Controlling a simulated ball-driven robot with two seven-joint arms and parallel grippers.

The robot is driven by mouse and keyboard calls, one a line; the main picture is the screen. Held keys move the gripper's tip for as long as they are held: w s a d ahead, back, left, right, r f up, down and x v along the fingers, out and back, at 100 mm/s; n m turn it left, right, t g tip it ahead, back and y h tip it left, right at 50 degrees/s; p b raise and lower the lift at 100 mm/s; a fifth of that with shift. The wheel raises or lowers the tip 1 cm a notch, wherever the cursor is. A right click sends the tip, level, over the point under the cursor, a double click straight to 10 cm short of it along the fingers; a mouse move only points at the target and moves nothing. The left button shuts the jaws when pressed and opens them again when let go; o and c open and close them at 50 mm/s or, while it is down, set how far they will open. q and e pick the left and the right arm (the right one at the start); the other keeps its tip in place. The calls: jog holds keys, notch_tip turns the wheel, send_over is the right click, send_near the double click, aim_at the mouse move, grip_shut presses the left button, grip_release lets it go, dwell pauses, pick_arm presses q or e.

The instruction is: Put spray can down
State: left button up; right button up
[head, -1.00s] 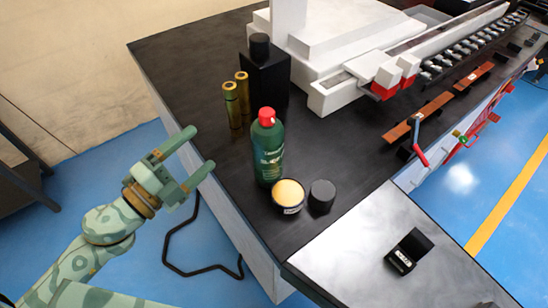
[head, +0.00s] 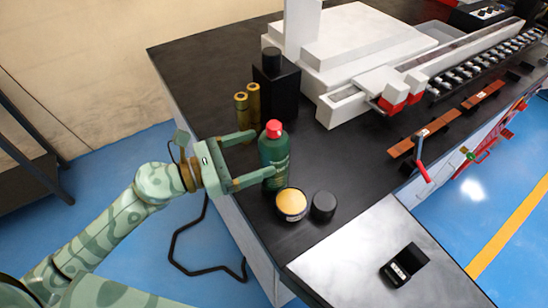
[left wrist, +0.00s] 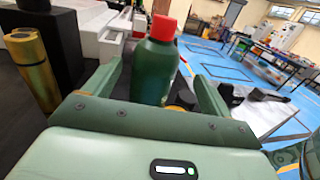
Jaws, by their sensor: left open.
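The spray can (head: 275,153), green with a red cap, stands upright on the black table top (head: 330,165). My left gripper (head: 264,155) is open, with its fingers reaching to either side of the can in the head view. In the left wrist view the can (left wrist: 154,72) stands between the two fingers (left wrist: 160,90), with a gap to the finger on the right. Whether the other finger touches it, I cannot tell. The can's lower part is hidden there. My right gripper is not in view.
A tin with a yellow top (head: 291,203) and a black cylinder (head: 323,206) stand close in front of the can. Two brass cylinders (head: 248,104) and a black block (head: 276,88) stand behind it. The white machine (head: 350,45) fills the back.

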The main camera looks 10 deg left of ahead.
aim_at(281, 143)
pick_arm(q)
jog(key=x, duration=0.4)
jog(key=p+x, duration=0.1)
jog(key=x, duration=0.2)
jog(key=shift+w+a+f, duration=0.25)
jog(key=c, duration=1.8)
jog(key=shift+r, duration=0.15)
